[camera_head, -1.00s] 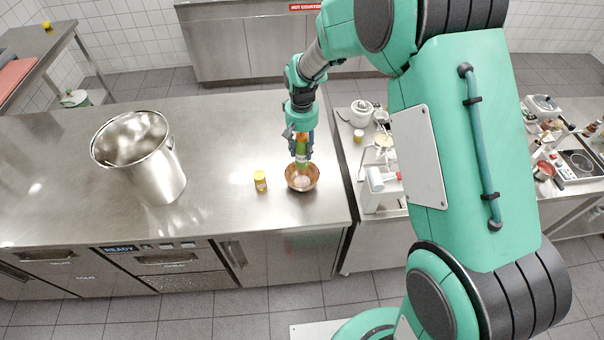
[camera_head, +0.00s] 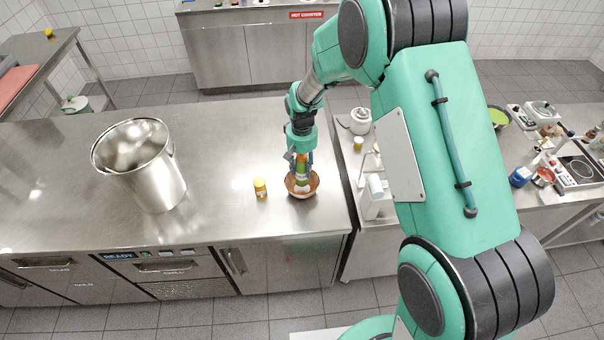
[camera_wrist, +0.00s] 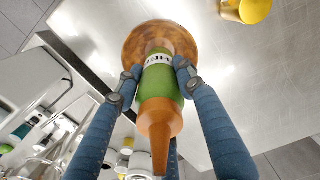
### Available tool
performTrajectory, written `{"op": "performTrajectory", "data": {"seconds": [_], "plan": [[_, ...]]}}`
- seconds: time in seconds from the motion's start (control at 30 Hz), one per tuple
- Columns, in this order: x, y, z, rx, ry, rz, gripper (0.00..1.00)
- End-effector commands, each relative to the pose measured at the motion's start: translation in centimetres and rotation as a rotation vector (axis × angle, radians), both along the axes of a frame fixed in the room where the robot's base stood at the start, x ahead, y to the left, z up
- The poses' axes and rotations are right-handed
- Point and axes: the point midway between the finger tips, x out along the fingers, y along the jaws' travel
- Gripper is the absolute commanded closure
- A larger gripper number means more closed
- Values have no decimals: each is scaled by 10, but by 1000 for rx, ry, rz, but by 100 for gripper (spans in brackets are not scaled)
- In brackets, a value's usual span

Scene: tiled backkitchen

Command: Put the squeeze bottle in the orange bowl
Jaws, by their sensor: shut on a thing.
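The squeeze bottle, green with an orange nozzle and a pale label band, is held upright in my gripper (camera_head: 299,172). The bottle (camera_wrist: 160,95) fills the middle of the wrist view, its nozzle toward the camera. The orange-brown bowl (camera_head: 309,190) stands on the steel counter near its right end. In the wrist view, the bowl's rim (camera_wrist: 136,43) shows around the bottle's far end. My gripper (camera_wrist: 153,78) is shut on the bottle, with blue fingers on both sides. The bottle's base is over or inside the bowl; I cannot tell whether it touches the bottom.
A small yellow-lidded jar (camera_head: 260,188) stands just left of the bowl and also shows in the wrist view (camera_wrist: 246,10). A large steel pot (camera_head: 150,180) stands further left. The counter between pot and jar is clear. A gap separates this counter from the equipment at right.

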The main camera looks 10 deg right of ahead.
Motion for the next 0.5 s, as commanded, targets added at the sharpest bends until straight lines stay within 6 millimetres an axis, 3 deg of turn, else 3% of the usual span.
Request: {"op": "performTrajectory", "data": {"seconds": [0.33,0.5], "plan": [[0,0,-31,0,1,0,95],[0,0,-37,0,0,0,95]]}}
